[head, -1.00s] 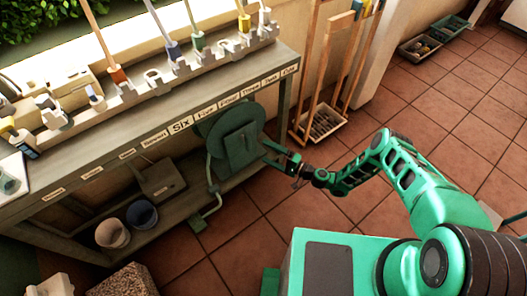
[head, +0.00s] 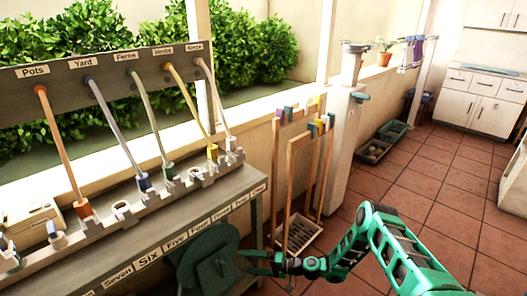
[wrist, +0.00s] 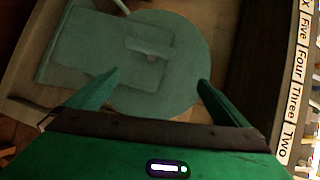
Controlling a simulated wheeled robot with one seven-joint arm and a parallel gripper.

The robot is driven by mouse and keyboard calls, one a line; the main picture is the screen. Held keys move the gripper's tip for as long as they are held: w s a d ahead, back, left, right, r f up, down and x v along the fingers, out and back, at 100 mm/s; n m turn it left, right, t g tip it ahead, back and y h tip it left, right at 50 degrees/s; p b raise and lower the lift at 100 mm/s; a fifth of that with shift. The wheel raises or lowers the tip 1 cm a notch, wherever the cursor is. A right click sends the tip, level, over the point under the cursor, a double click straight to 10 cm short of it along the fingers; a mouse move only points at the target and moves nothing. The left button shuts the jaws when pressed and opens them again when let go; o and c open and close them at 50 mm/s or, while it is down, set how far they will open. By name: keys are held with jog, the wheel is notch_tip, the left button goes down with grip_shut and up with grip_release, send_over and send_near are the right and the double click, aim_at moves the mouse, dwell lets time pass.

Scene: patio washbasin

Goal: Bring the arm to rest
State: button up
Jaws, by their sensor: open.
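My green arm reaches in from the lower right of the head view, its elbow raised and its forearm running left. My gripper (head: 258,262) is at the bottom middle, in front of the bench's right end. In the wrist view my gripper (wrist: 150,90) shows two green fingers spread wide apart with nothing between them. Beyond the fingers is a round green disc with a plate and a small block on it (wrist: 185,50). The same green disc (head: 208,262) shows under the bench in the head view, partly cut by the frame's bottom edge.
The bench front (head: 165,250) carries number labels. Coloured hoses (head: 120,125) hang from a labelled board to holders on the bench. A wooden rack (head: 298,185) stands right of the bench. Crates (head: 375,150) lie by the wall. Tiled floor (head: 425,180) is open at the right.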

jog(key=w+d+r+n+g+h, duration=0.3)
jog(key=d+r, duration=0.4)
jog(key=r, duration=0.2)
jog(key=s+d+r+m+h, duration=0.1)
jog(key=s+d+r+h, duration=0.35)
jog(key=d+r, duration=0.8)
jog(key=s+d+r+h, duration=0.3)
jog(key=d+r+h, duration=0.2)
jog(key=d+r, duration=0.75)
jog(key=s+d+r+m+h, duration=0.1)
jog(key=s+d+r+m, duration=0.1)
jog(key=s+d+r, duration=0.5)
jog(key=s+d+r+m+h, duration=0.15)
jog(key=s+d+r, duration=0.35)
jog(key=s, duration=0.5)
jog(key=s+d+r+m, duration=0.1)
jog(key=s+m, duration=0.1)
jog(key=s, duration=0.7)
jog(key=s+d+r+m, duration=0.1)
jog(key=s+r, duration=0.1)
jog(key=s, duration=0.7)
jog(key=shift+s+d+r+m+g+h, duration=0.15)
jog(key=shift+s+r+m+g+h, duration=0.1)
jog(key=shift+m+g+h, duration=0.1)
